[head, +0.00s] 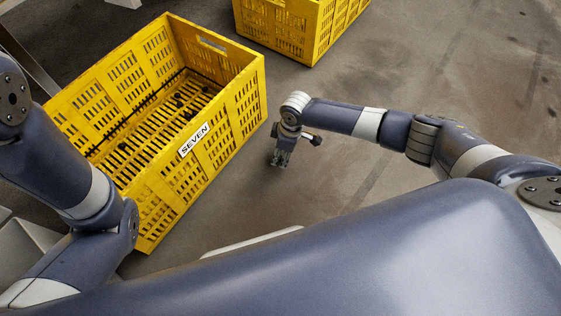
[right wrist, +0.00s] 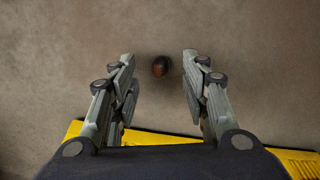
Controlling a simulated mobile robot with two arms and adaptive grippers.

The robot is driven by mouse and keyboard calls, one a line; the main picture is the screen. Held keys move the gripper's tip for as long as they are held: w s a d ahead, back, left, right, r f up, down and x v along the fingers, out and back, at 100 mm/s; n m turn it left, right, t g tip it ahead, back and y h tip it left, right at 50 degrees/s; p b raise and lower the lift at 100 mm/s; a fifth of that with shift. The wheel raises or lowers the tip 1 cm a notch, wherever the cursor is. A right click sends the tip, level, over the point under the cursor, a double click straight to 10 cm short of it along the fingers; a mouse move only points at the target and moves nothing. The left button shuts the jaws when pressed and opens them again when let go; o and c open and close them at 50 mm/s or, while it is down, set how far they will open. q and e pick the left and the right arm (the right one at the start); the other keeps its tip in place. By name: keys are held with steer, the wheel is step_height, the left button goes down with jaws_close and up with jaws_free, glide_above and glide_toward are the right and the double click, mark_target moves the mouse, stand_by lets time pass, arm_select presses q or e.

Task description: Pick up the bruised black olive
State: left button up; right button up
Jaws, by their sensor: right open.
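The bruised black olive (right wrist: 161,66) shows in the right wrist view as a small dark oval with a reddish-brown patch. It lies on the bare floor, centred between and a little beyond the fingertips of my right gripper (right wrist: 158,68). That gripper is open and empty, its fingers on either side and not seen to touch the olive. In the head view my right gripper (head: 280,162) points down at the floor just right of the yellow crate. The olive cannot be made out there. My left arm comes in at the left, but its gripper is out of sight.
The yellow crate (head: 228,122) labelled SEVEN holds several small dark olives (head: 180,97). Its yellow edge also shows at the bottom of the right wrist view (right wrist: 295,160). A second yellow crate (head: 318,30) stands at the top. The floor (head: 440,70) to the right is clear.

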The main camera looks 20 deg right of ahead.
steer(key=shift+a+f+b, duration=0.1)
steer(key=shift+f+b, duration=0.35)
steer(key=shift+f, duration=0.5)
steer(key=shift+c, duration=0.2)
steer(key=c, duration=0.7)
steer(key=shift+r, duration=0.1)
steer(key=shift+c, duration=0.2)
